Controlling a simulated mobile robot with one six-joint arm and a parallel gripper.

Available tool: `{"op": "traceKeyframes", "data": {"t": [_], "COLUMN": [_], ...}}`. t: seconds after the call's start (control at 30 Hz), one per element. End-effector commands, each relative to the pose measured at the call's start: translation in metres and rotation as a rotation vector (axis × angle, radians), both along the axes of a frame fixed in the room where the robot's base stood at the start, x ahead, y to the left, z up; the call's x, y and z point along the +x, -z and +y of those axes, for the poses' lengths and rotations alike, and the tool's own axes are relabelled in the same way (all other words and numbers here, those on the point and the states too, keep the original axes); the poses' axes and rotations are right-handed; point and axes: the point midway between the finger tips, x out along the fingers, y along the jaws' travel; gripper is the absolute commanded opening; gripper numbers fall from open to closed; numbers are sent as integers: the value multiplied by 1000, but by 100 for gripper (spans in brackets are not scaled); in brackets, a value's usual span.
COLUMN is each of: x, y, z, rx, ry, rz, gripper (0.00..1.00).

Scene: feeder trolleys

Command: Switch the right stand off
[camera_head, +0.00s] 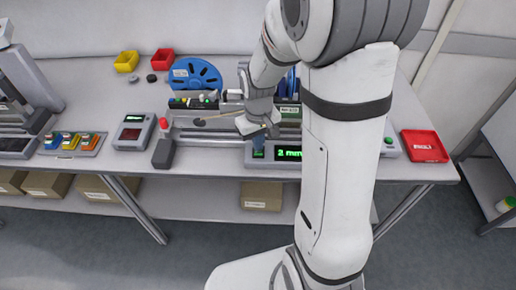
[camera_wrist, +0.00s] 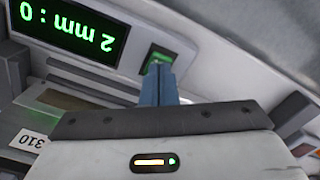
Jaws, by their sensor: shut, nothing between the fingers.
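The right stand (camera_head: 230,141) is on the table, partly hidden behind my arm. Its display is lit green and reads "2 mm" in the head view (camera_head: 288,154); it shows upside down in the wrist view (camera_wrist: 68,28). A green-lit switch (camera_wrist: 160,57) sits beside the display on the stand's front; it also shows in the head view (camera_head: 258,154). My gripper (camera_head: 259,146) is shut and empty, with its blue fingers (camera_wrist: 157,72) pointing at the switch. The fingertips overlap the switch's lower edge in the wrist view; I cannot tell whether they touch it.
Another stand (camera_head: 30,80) is at the far left. A blue reel (camera_head: 196,74) is behind. A red tray (camera_head: 424,146) lies at the right.

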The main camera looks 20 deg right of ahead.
Motion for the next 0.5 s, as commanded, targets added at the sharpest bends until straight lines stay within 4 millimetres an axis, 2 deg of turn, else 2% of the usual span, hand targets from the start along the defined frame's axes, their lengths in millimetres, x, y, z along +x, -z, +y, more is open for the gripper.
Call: {"op": "traceKeyframes", "data": {"t": [0.5], "x": [0], "y": [9], "z": [0], "rx": [0], "ry": [1], "rz": [0], "gripper": [0]}}
